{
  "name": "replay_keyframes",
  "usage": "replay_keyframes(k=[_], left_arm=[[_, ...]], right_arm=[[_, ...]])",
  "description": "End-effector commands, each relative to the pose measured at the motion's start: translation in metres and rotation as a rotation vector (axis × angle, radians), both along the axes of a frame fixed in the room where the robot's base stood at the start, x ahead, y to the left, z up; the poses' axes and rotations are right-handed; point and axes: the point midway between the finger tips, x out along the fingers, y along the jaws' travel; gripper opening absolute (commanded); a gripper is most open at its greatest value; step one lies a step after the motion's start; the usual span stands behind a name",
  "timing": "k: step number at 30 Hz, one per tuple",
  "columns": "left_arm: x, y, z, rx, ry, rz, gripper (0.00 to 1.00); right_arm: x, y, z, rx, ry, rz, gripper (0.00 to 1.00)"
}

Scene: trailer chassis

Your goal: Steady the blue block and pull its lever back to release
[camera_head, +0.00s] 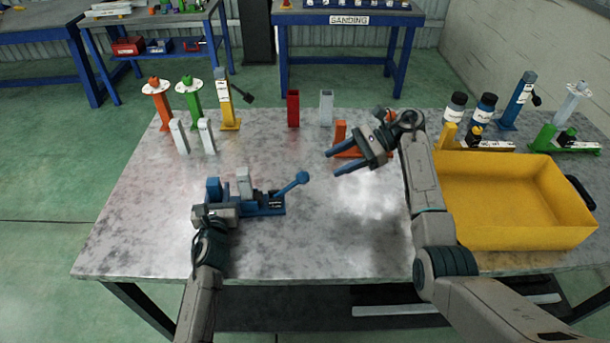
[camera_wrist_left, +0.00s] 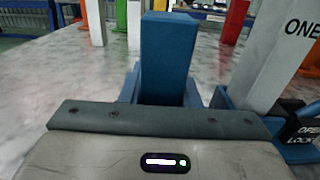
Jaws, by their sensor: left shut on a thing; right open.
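The blue block (camera_head: 264,203) lies on the grey metal table left of centre, with a light grey upright piece (camera_head: 244,182) on it. Its blue lever (camera_head: 290,185) sticks out to the right and slants up to a round knob.
A yellow bin (camera_head: 515,238) stands at the right. Orange, green and yellow stands (camera_head: 228,106) are at the back left, with small white blocks before them. Red (camera_head: 293,108) and grey posts stand at the back middle. The front middle of the table is clear.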

Motion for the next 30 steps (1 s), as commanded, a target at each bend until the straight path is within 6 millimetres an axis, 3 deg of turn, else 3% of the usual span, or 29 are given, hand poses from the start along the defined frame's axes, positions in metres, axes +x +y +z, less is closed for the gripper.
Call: replay_keyframes(k=[6,13,18,27,30], left_arm=[[0.0,0.0,0.0,0.0,0.0,0.0,0.0],[0.0,0.0,0.0,0.0,0.0,0.0,0.0],[0.0,0.0,0.0,0.0,0.0,0.0,0.0],[0.0,0.0,0.0,0.0,0.0,0.0,0.0],[0.0,0.0,0.0,0.0,0.0,0.0,0.0]], right_arm=[[-0.011,0.042,-0.017,0.004,0.001,0.0,0.51],[-0.02,0.075,-0.031,0.003,0.001,-0.002,0.51],[-0.023,0.086,-0.036,0.002,0.001,-0.002,0.51],[-0.023,0.087,-0.037,0.001,0.0,-0.003,0.51],[-0.023,0.087,-0.037,0.001,0.0,-0.003,0.33]])
